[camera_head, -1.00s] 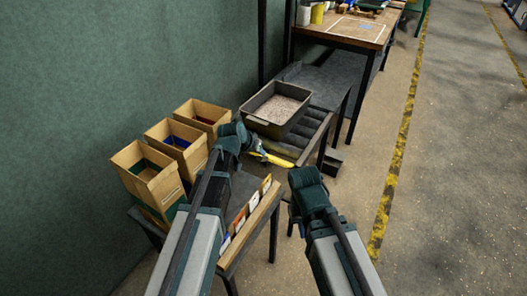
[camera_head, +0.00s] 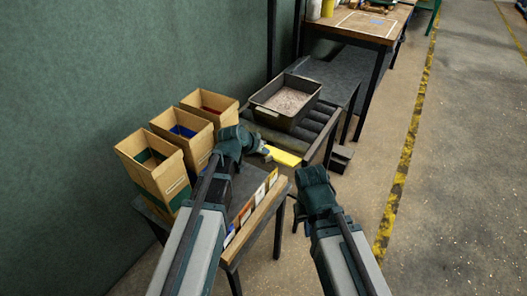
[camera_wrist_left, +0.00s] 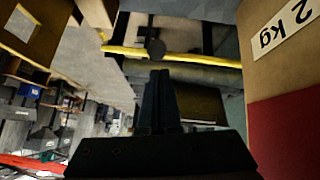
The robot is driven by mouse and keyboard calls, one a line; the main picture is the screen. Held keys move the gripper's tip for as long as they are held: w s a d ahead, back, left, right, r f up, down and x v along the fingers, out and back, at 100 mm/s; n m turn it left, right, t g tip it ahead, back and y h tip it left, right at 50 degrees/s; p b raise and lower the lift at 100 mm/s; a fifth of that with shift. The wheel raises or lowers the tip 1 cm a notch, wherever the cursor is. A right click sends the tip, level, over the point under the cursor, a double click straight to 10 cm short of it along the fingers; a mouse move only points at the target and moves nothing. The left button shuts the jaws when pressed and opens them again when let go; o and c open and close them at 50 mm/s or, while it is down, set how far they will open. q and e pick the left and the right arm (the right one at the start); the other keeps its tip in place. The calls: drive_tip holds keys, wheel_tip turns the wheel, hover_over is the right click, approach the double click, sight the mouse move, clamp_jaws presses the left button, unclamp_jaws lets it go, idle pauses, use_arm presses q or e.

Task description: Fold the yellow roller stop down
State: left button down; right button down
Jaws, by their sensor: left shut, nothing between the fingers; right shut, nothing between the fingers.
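The yellow roller stop (camera_head: 283,156) lies at the near end of the roller conveyor, just right of my left gripper (camera_head: 264,149). In the left wrist view the stop is a yellow bar (camera_wrist_left: 195,59) running across the upper part. My left gripper (camera_wrist_left: 161,73) is shut and empty, with its fingertips close below the bar there; whether they touch cannot be told. My right gripper (camera_head: 298,217) is shut and empty, low beside the front table, away from the stop.
A grey tray (camera_head: 262,112) of grain stands on the rollers (camera_head: 318,124) behind the stop. Three cardboard bins (camera_head: 168,184) stand left of my left gripper. A rail of coloured cards (camera_head: 250,222) edges the front table. The floor to the right is clear.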

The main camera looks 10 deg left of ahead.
use_arm(q)
drive_tip(key=w+r+p+v, duration=0.1)
drive_tip(key=p+v, duration=0.8)
drive_tip(key=v, duration=0.2)
drive_tip(key=shift+w+r, duration=0.2)
drive_tip(key=shift+w, duration=0.05)
drive_tip(key=shift+s, duration=0.1)
